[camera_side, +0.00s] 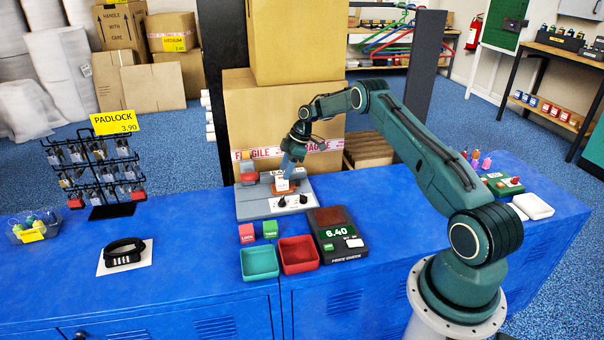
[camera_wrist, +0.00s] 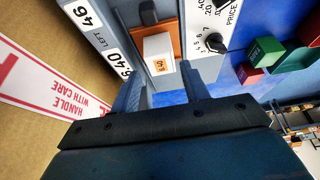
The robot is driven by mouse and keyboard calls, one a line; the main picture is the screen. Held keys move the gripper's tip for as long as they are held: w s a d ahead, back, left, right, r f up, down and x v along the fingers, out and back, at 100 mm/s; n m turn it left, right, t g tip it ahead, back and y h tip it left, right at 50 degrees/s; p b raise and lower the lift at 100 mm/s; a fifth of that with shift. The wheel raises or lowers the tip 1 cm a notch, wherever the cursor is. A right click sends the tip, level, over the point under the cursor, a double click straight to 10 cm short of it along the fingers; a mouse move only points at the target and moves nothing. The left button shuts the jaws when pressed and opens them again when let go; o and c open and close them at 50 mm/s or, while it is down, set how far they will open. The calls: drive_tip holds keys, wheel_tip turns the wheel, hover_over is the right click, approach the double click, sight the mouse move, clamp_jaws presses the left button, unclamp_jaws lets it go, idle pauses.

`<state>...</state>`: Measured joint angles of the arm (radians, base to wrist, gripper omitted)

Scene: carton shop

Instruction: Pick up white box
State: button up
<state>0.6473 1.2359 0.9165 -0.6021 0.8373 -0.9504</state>
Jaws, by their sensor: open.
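The small white box (camera_wrist: 158,50) with an orange label stands on an orange-brown pad of the grey machine (camera_wrist: 212,12). In the side view the white box (camera_side: 282,184) shows just under my gripper (camera_side: 287,167), on the machine (camera_side: 258,208) at the back of the blue counter. In the wrist view my gripper (camera_wrist: 160,90) is open, with one finger on either side of the box's near end. I cannot tell whether the fingers touch it. Part of the box is hidden by my gripper in the side view.
A large carton (camera_side: 245,105) stands close behind the machine. Red (camera_side: 247,233) and green (camera_side: 270,229) blocks stand nearby.

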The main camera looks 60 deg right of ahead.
drive_tip(key=shift+x, duration=2.4)
drive_tip(key=shift+s, duration=0.1)
drive_tip(key=c, duration=0.8)
drive_tip(key=shift+c, duration=0.2)
drive_tip(key=shift+r, duration=0.1)
wheel_tip(320, 180, up, 20)
